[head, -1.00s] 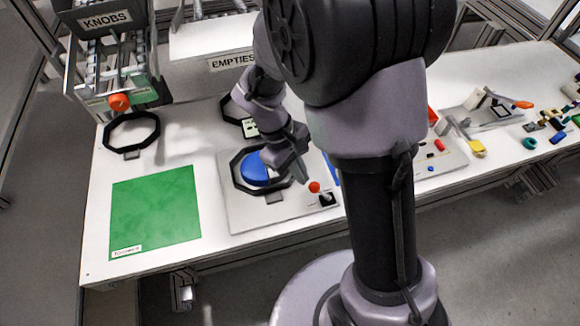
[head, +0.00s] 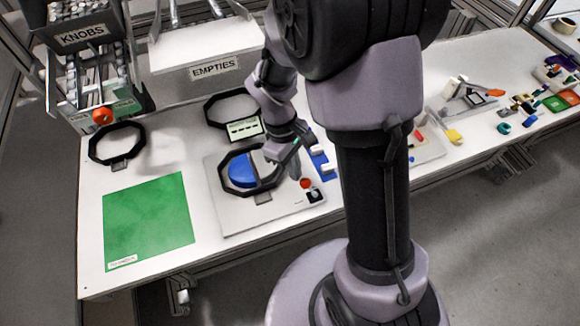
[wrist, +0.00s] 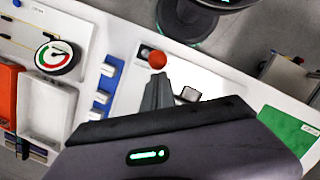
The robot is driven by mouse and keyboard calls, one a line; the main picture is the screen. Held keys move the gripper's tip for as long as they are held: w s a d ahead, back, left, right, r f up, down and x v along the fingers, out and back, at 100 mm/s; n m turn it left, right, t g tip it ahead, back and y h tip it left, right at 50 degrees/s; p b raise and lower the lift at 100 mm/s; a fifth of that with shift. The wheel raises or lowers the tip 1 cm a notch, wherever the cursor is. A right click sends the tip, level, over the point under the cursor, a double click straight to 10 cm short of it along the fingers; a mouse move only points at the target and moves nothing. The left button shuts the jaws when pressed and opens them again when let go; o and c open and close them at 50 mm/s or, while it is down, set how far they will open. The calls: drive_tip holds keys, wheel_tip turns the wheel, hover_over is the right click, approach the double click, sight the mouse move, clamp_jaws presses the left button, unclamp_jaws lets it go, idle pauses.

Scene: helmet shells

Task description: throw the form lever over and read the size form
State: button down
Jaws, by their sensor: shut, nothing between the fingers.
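A lever with a red ball knob (head: 305,183) stands at the right front of a grey plate (head: 232,218). It also shows in the wrist view (wrist: 157,60). My gripper (head: 296,174) is shut and empty, with its tips pointing down close beside the red ball. In the wrist view my fingertips (wrist: 157,80) sit just below the ball; I cannot tell if they touch it. On the plate, a blue form (head: 242,170) lies inside a black octagonal ring (head: 224,180). My wrist lies close to the ring's right side. A small dark block (head: 314,195) is beside the ball.
A green mat (head: 148,222) lies at left, with another black ring (head: 117,144) behind it. A third ring and a small display card (head: 245,129) are behind the plate. Blue strips with white blocks (head: 320,160) stand close right of the gripper. Bins labelled KNOBS and EMPTIES are behind.

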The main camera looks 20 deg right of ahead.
drive_tip(key=d+y+p, duration=0.2)
drive_tip(key=d+p, duration=0.2)
drive_tip(key=d, duration=0.3)
drive_tip(key=shift+r+p, duration=0.35)
drive_tip(key=shift+r, duration=0.1)
drive_tip(key=shift+r+p, duration=0.7)
drive_tip(key=shift+r, duration=0.1)
